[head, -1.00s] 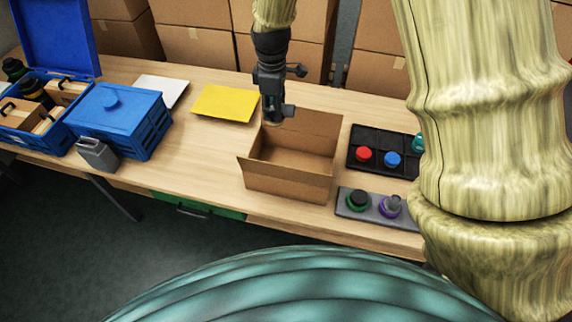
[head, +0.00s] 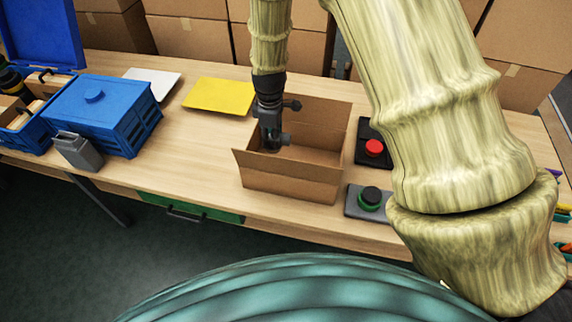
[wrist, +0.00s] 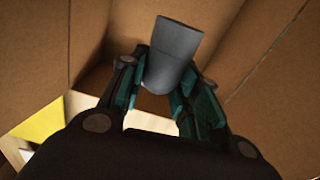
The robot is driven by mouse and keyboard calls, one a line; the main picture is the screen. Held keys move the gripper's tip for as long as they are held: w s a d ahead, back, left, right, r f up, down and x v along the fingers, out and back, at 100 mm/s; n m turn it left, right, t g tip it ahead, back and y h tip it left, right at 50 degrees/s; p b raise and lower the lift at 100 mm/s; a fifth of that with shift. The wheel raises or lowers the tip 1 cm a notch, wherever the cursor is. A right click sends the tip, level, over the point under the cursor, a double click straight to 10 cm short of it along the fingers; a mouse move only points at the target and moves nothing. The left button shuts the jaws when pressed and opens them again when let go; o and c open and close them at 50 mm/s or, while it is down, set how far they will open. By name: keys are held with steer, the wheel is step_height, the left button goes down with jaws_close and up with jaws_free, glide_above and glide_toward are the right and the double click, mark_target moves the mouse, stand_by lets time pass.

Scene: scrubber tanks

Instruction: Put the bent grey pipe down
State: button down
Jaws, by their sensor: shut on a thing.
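The bent grey pipe (wrist: 172,52) shows in the wrist view between the two fingers of my gripper (wrist: 165,88), which is shut on it. Its wide grey end points away from the gripper. In the head view my gripper (head: 271,146) points down inside the open cardboard box (head: 289,182). In that view the pipe is hard to make out against the gripper. In the wrist view the brown box walls (wrist: 258,60) surround the pipe. I cannot tell whether the pipe touches the box.
A yellow sheet (head: 218,97) and a white sheet (head: 152,85) lie left of the box. A blue crate (head: 115,115) and a grey container (head: 77,151) stand further left. Red (head: 374,148) and green-black (head: 370,198) round pieces sit close to the box's right.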

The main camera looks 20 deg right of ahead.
steer(key=shift+f+p, duration=1.05)
steer(key=shift+f, duration=3.45)
steer(key=shift+f, duration=0.15)
steer(key=c, duration=1)
jaws_free()
steer(key=shift+c, duration=0.2)
steer(key=shift+s, duration=0.1)
steer(key=shift+r, duration=0.3)
steer(key=shift+r+b, duration=1.55)
steer(key=shift+r, duration=4.3)
